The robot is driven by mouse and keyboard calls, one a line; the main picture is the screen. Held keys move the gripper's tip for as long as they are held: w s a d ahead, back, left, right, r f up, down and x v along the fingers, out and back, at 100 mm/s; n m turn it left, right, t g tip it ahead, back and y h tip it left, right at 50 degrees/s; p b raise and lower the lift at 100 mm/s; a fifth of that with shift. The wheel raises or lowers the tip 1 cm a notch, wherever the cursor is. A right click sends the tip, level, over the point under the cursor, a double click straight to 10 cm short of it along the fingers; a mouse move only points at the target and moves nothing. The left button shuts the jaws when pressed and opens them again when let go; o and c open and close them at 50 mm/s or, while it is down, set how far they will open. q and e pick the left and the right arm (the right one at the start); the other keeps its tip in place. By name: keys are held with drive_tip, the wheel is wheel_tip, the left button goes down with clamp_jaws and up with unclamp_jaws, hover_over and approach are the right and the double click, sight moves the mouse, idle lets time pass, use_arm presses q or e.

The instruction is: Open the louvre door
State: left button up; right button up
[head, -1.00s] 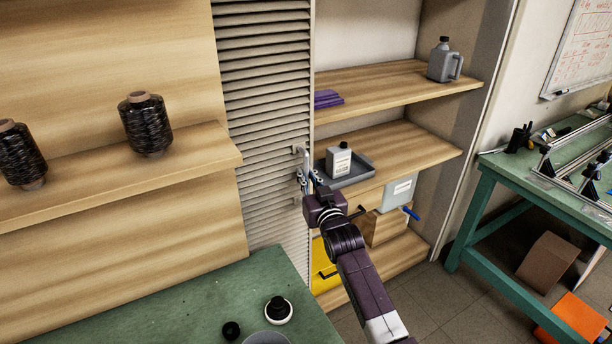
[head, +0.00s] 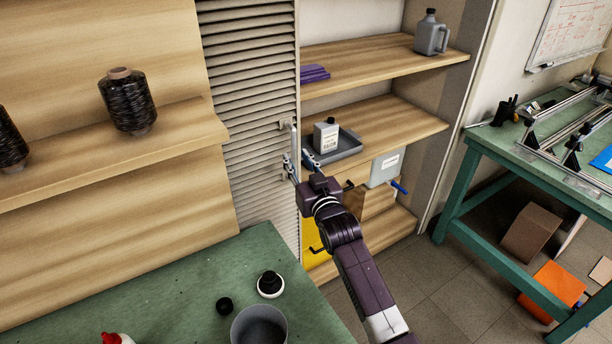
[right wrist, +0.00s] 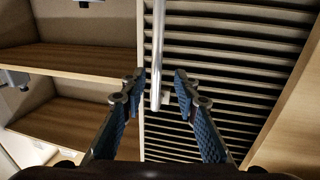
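The louvre door (head: 250,100), with grey-beige slats, stands upright beside the open shelves. Its vertical metal handle (head: 293,137) is near the door's right edge. The handle also shows in the right wrist view (right wrist: 158,45), running down between the fingers. My right gripper (head: 297,161) is at the lower part of the handle. In the right wrist view the right gripper (right wrist: 158,88) is open, one finger on each side of the handle, with a gap on both sides. I cannot tell how deep the bar lies between the fingers. My left gripper is not in view.
Right of the door are shelves with a grey tray (head: 345,150), a white bottle (head: 326,137) and a grey jug (head: 430,37). A green table (head: 190,290) with a grey pot (head: 259,325) is in front. A teal workbench (head: 485,155) stands at right.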

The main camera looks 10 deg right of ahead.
drive_tip(key=s, duration=0.7)
drive_tip(key=shift+s+d, duration=0.25)
drive_tip(key=shift+d, duration=0.2)
drive_tip(key=shift+f, duration=0.1)
